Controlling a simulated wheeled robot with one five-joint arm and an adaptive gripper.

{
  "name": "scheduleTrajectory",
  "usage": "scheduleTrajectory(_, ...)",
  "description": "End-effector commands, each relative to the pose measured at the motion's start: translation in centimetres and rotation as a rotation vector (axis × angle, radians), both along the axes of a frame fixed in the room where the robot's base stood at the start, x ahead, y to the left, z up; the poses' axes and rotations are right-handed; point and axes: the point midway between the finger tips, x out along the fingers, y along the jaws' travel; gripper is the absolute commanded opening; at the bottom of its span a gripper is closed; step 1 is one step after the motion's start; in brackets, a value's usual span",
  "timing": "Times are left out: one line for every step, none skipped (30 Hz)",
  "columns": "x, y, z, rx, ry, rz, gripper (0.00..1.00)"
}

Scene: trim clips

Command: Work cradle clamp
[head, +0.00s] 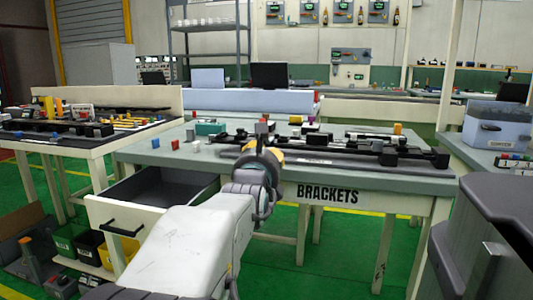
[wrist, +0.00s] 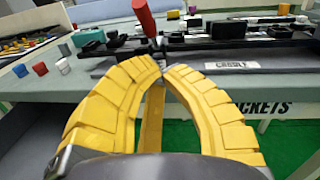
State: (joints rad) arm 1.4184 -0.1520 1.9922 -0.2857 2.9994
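The cradle (wrist: 280,62) is a long dark fixture on a grey base on the bench, with a white CRADLE label (wrist: 232,64). It also shows in the head view (head: 330,156). A red clamp handle (wrist: 145,18) stands up, slightly tilted, at the cradle's left end, on a dark fitting. My gripper (wrist: 161,64) has yellow fingers bowed outward, with their tips almost together just in front of and below this handle. A small grey metal bit shows at the tips; I cannot tell whether they touch it. In the head view my gripper (head: 268,150) is largely hidden behind my arm.
The bench (head: 430,183) carries a BRACKETS label and an open drawer (head: 160,190) at its left. Small red, white and blue blocks (wrist: 40,68) and a teal block (wrist: 88,37) lie left of the cradle. A blue bin (head: 497,128) stands on the right bench.

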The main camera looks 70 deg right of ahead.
Motion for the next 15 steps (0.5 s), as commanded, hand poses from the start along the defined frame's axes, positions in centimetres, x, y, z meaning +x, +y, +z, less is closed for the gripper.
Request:
scheduleTrajectory(-0.1, 0.9, 0.6, -0.004, -0.001, 0.0, 0.0)
scheduleTrajectory(-0.2, 1.3, 0.7, -0.004, -0.001, 0.0, 0.0)
scheduleTrajectory(-0.3, 1.9, 0.7, -0.004, -0.001, 0.0, 0.0)
scheduleTrajectory(-0.4, 2.4, 0.8, -0.004, -0.001, 0.0, 0.0)
scheduleTrajectory(-0.4, 2.9, 0.8, -0.003, 0.0, -0.001, 0.0)
scheduleTrajectory(-0.5, 3.5, 0.9, -0.004, -0.001, 0.0, 0.0)
scheduleTrajectory(-0.6, 3.9, 0.9, -0.003, 0.0, -0.001, 0.0)
scheduleTrajectory(-0.7, 4.4, 1.0, -0.004, -0.001, 0.0, 0.0)
scheduleTrajectory(-0.8, 5.0, 1.0, -0.003, 0.0, -0.001, 0.0)
scheduleTrajectory(-0.8, 5.4, 1.0, -0.003, 0.0, -0.001, 0.0)
scheduleTrajectory(-0.9, 5.8, 1.1, -0.003, 0.0, -0.001, 0.0)
scheduleTrajectory(-1.0, 6.3, 1.1, -0.003, 0.0, -0.001, 0.0)
scheduleTrajectory(-1.0, 6.6, 1.1, -0.002, 0.0, -0.001, 0.0)
scheduleTrajectory(-1.1, 6.9, 1.1, -0.003, 0.0, -0.001, 0.0)
scheduleTrajectory(-1.1, 7.2, 1.1, -0.003, 0.0, -0.001, 0.0)
